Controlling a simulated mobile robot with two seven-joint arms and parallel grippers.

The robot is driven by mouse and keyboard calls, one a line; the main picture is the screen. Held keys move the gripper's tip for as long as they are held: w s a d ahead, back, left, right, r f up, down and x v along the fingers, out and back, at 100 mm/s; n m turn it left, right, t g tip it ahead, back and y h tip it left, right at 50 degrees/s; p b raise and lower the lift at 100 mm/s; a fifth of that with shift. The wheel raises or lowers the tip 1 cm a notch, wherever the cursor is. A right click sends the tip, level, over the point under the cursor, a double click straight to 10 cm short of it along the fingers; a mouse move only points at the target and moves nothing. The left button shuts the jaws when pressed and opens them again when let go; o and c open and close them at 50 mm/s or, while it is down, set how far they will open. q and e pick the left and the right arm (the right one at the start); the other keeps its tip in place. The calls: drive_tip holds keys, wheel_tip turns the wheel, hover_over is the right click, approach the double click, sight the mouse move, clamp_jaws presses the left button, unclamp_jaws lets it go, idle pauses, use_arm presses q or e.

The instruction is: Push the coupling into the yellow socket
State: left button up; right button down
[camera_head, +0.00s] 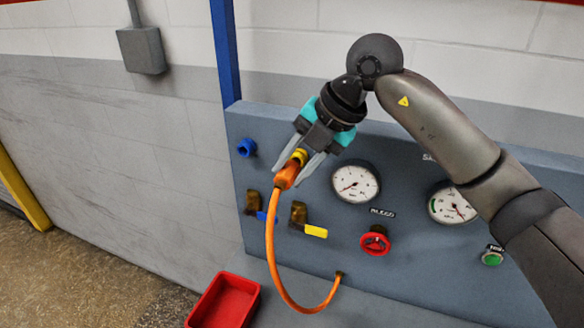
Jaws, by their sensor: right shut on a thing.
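The orange coupling (286,178) is between the fingers of my right gripper (291,174), which is shut on it. An orange hose hangs from its lower end. A yellow ring-shaped part (300,155) shows between the fingers at the coupling's upper end, in line with it. It looks like the yellow socket, but the fingers and gripper body hide much of it. I cannot tell whether the coupling is inside it or only against it. My left gripper is not in view.
The blue-grey panel (400,275) carries a blue socket (246,147), a blue-handled valve (261,215), a yellow-handled valve (315,231), two gauges, a red knob (375,241) and a green button (492,257). The hose (272,255) loops down to the panel. A red bin (225,302) stands below.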

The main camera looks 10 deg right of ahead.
drive_tip(key=shift+w+d, duration=0.45)
drive_tip(key=shift+w, duration=0.25)
idle(1.2)
drive_tip(key=shift+c, duration=2.2)
unclamp_jaws()
drive_tip(key=shift+r, duration=0.1)
drive_tip(key=v, duration=1.5)
